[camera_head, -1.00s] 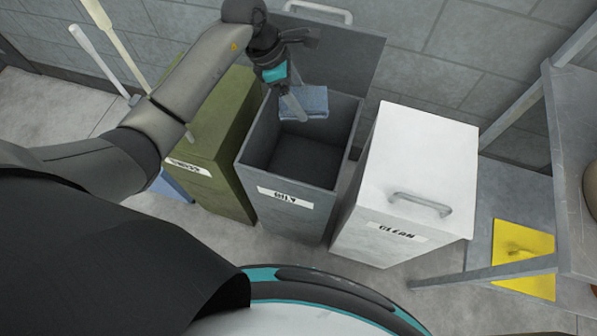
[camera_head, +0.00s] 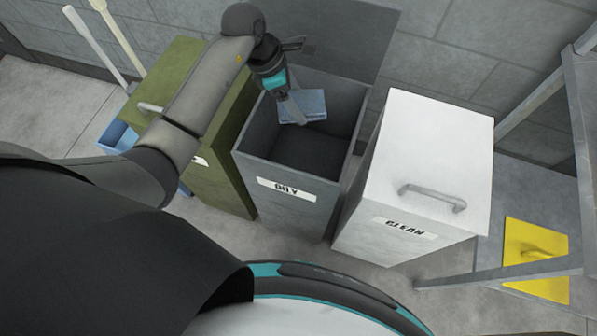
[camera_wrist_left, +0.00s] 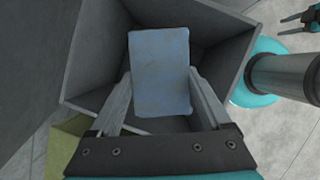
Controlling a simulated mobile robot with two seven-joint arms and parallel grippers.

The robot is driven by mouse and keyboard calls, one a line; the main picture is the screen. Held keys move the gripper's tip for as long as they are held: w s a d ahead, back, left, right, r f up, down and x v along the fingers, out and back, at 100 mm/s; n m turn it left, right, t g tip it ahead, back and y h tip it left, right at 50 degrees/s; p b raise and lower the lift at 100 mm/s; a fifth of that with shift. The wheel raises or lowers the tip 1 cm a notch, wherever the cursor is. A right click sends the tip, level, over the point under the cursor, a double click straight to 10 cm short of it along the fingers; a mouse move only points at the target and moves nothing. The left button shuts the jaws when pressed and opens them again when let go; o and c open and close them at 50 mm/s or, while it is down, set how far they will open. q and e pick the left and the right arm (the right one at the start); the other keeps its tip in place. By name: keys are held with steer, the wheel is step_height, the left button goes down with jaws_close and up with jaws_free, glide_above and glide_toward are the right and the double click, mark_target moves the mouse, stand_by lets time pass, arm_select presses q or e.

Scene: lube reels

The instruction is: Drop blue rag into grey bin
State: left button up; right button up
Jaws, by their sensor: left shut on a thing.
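The blue rag (camera_head: 311,104) is a flat folded piece held by my left gripper (camera_head: 292,108) at the mouth of the open grey bin (camera_head: 292,201), labelled OILY. The bin's lid stands raised against the wall. In the left wrist view the rag (camera_wrist_left: 160,60) lies between the two fingers of my left gripper (camera_wrist_left: 160,90), with the bin's inner walls around and below it. The rag is above the bin's dark floor, near its back left side.
A closed green bin (camera_head: 222,165) stands left and a closed white bin (camera_head: 425,150) labelled CLEAN stands right of the grey bin. A blue container (camera_head: 117,137) and two long handles are at far left. A yellow object (camera_head: 536,255) lies by a metal rack (camera_head: 585,130) at right.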

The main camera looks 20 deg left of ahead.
arm_select(q)
steer(key=o, duration=1.1)
steer(key=shift+o, duration=0.2)
steer(key=shift+r, duration=0.1)
steer(key=p+v, duration=0.3)
steer(key=v, duration=1.2)
steer(key=shift+a, duration=0.1)
steer(key=shift+s, duration=0.1)
